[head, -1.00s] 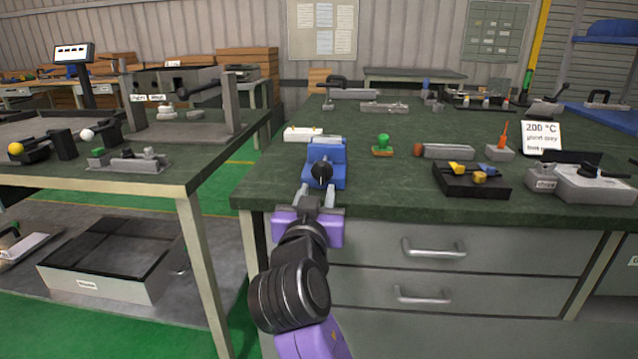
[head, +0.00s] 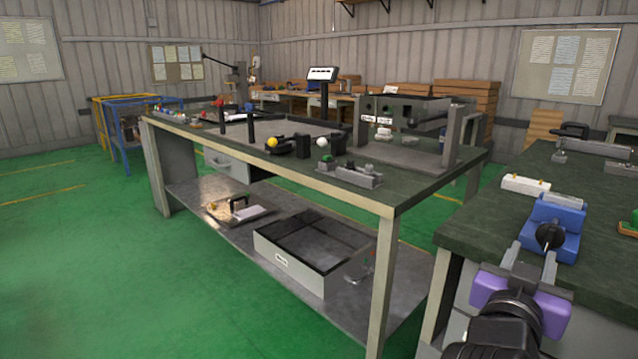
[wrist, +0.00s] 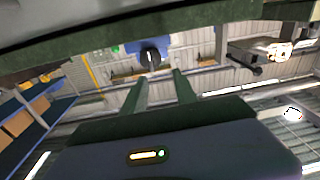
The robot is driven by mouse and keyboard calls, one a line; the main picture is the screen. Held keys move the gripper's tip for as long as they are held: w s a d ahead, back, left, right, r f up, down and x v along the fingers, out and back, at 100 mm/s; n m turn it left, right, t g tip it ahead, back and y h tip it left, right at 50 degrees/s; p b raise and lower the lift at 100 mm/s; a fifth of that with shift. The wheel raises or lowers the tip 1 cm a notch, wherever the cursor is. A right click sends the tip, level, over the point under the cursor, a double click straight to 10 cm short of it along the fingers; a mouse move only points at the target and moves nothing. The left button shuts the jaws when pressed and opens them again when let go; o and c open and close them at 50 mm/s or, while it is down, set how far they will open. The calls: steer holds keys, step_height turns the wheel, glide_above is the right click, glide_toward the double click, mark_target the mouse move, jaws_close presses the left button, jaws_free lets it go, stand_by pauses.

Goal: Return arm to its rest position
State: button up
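My gripper (head: 531,260) is at the lower right of the head view, by the front edge of the right-hand bench. Its two fingers are apart with nothing held between them. They point toward a blue fixture (head: 566,216) with a round black knob (head: 550,236). In the wrist view the fingers (wrist: 160,84) also stand apart, and the black knob (wrist: 150,57) on the blue fixture (wrist: 131,47) shows beyond the tips. A gap seems to separate the tips from the knob.
The green-topped right bench (head: 480,222) lies under and beyond my gripper. A white block (head: 525,185) sits behind the blue fixture. A second bench (head: 395,192) stands to the left, with an open grey tray (head: 290,270) on its lower shelf. Green floor (head: 90,270) at the left is clear.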

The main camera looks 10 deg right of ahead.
steer(key=w+a+n+t+y, duration=0.2)
steer(key=a+n+t+y, duration=0.2)
steer(key=a+n+t, duration=0.25)
steer(key=s+a+f+n+t+y, duration=0.1)
steer(key=s+a+f+n+y, duration=0.4)
steer(key=s+a+f+y, duration=0.4)
steer(key=s+a+f+m+g, duration=0.15)
steer(key=s+f, duration=0.35)
steer(key=s, duration=0.5)
steer(key=s+f+g+y, duration=0.15)
steer(key=s+f, duration=0.35)
steer(key=s, duration=0.5)
steer(key=s+a+f+m+g+h, duration=0.15)
steer(key=s+f, duration=0.35)
steer(key=s, duration=0.5)
step_height(320, 180, up, 25)
steer(key=w+y+p, duration=0.1)
steer(key=p, duration=2.3)
steer(key=shift+d+f+n, duration=0.15)
steer(key=shift+d+n, duration=0.3)
